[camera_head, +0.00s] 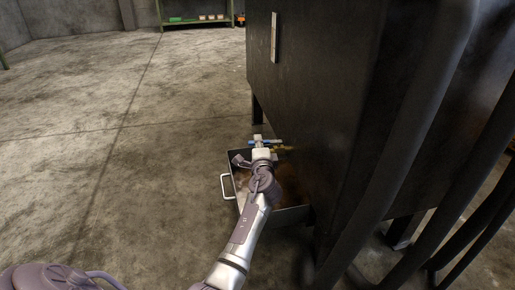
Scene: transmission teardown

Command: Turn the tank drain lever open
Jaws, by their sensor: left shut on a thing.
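The dark tank (330,90) stands on legs and fills the right half of the head view. A drain valve with a blue-green lever (277,142) and a brass-coloured body (284,149) sticks out low on its side. My left gripper (259,138) is at the lever and shut on it; the fingers and wrist hide part of the lever and valve. The lever's exact angle is hard to tell at this size. My right gripper is not in view.
A metal drain pan (294,215) with a pale handle (226,186) sits on the floor below the valve, partly covered by my left arm. Thick dark pipes (400,140) run down at the right. A green shelf (196,24) stands far back. The concrete floor at the left is clear.

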